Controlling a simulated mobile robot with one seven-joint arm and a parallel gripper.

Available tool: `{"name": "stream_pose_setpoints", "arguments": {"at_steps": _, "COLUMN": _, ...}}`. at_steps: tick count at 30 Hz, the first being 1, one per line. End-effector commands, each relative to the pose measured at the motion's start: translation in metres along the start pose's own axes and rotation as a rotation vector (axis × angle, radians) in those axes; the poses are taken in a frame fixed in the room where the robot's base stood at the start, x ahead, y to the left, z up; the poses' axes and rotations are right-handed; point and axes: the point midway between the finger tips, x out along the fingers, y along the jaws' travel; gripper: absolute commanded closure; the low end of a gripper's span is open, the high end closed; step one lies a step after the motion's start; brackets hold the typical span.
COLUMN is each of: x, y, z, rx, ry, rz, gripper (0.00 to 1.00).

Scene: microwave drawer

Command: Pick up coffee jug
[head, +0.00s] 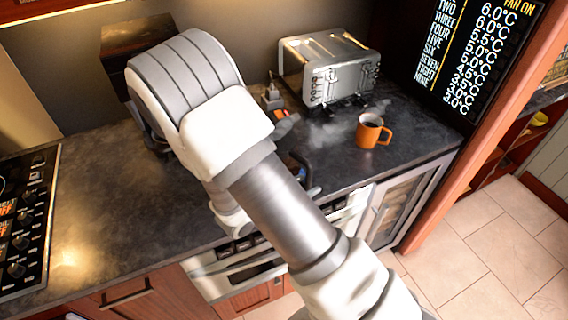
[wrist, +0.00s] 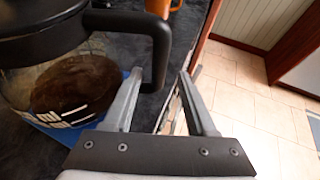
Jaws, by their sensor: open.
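The coffee jug (wrist: 70,85) is at the left of the wrist view, with a black lid, a clear glass body holding dark brown coffee, and a black handle (wrist: 160,50) on its right side. It stands on or against something blue (wrist: 45,125). My gripper (wrist: 160,75) is open, with one finger on each side of the handle's lower end in the picture. I cannot tell whether either finger touches it. In the head view, my arm hides most of the jug; my gripper (head: 300,158) shows only as fingertips by the dark handle.
An orange mug (head: 369,131) stands on the dark counter (head: 110,215) to the right. A metal toaster (head: 335,70) is behind it. A hob (head: 25,220) is at the far left. Cabinets and a glass-fronted unit (head: 400,200) lie below the counter's front edge.

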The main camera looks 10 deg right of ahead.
Motion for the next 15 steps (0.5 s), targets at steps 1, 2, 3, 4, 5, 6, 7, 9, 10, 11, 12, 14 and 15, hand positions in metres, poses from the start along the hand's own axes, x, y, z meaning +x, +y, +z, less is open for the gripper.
{"name": "stream_pose_setpoints", "arguments": {"at_steps": 1, "x": 0.005, "y": 0.0, "z": 0.002, "rx": 0.0, "ry": -0.001, "rz": -0.003, "gripper": 0.43}}
{"name": "stream_pose_setpoints", "arguments": {"at_steps": 2, "x": 0.009, "y": 0.0, "z": 0.002, "rx": 0.0, "ry": -0.002, "rz": -0.005, "gripper": 0.43}}
{"name": "stream_pose_setpoints", "arguments": {"at_steps": 3, "x": 0.015, "y": 0.0, "z": 0.003, "rx": 0.0, "ry": -0.001, "rz": -0.005, "gripper": 0.43}}
{"name": "stream_pose_setpoints", "arguments": {"at_steps": 4, "x": 0.019, "y": 0.0, "z": 0.003, "rx": 0.0, "ry": -0.001, "rz": -0.005, "gripper": 0.43}}
{"name": "stream_pose_setpoints", "arguments": {"at_steps": 5, "x": 0.024, "y": 0.001, "z": 0.003, "rx": 0.0, "ry": -0.001, "rz": -0.006, "gripper": 0.43}}
{"name": "stream_pose_setpoints", "arguments": {"at_steps": 6, "x": 0.031, "y": 0.001, "z": 0.004, "rx": -0.001, "ry": -0.002, "rz": -0.005, "gripper": 0.43}}
{"name": "stream_pose_setpoints", "arguments": {"at_steps": 7, "x": 0.035, "y": 0.001, "z": 0.003, "rx": 0.0, "ry": -0.002, "rz": -0.005, "gripper": 0.43}}
{"name": "stream_pose_setpoints", "arguments": {"at_steps": 9, "x": 0.043, "y": 0.001, "z": 0.003, "rx": 0.001, "ry": -0.001, "rz": -0.004, "gripper": 0.43}}
{"name": "stream_pose_setpoints", "arguments": {"at_steps": 10, "x": 0.046, "y": 0.001, "z": 0.002, "rx": 0.001, "ry": 0.0, "rz": -0.004, "gripper": 0.43}}
{"name": "stream_pose_setpoints", "arguments": {"at_steps": 11, "x": 0.048, "y": 0.002, "z": 0.002, "rx": 0.0, "ry": 0.0, "rz": -0.003, "gripper": 0.43}}
{"name": "stream_pose_setpoints", "arguments": {"at_steps": 12, "x": 0.05, "y": 0.002, "z": 0.002, "rx": 0.0, "ry": 0.0, "rz": -0.002, "gripper": 0.43}}
{"name": "stream_pose_setpoints", "arguments": {"at_steps": 14, "x": 0.051, "y": 0.002, "z": 0.002, "rx": 0.0, "ry": 0.0, "rz": -0.001, "gripper": 0.43}}
{"name": "stream_pose_setpoints", "arguments": {"at_steps": 15, "x": 0.051, "y": 0.002, "z": 0.002, "rx": 0.0, "ry": 0.0, "rz": -0.001, "gripper": 0.43}}
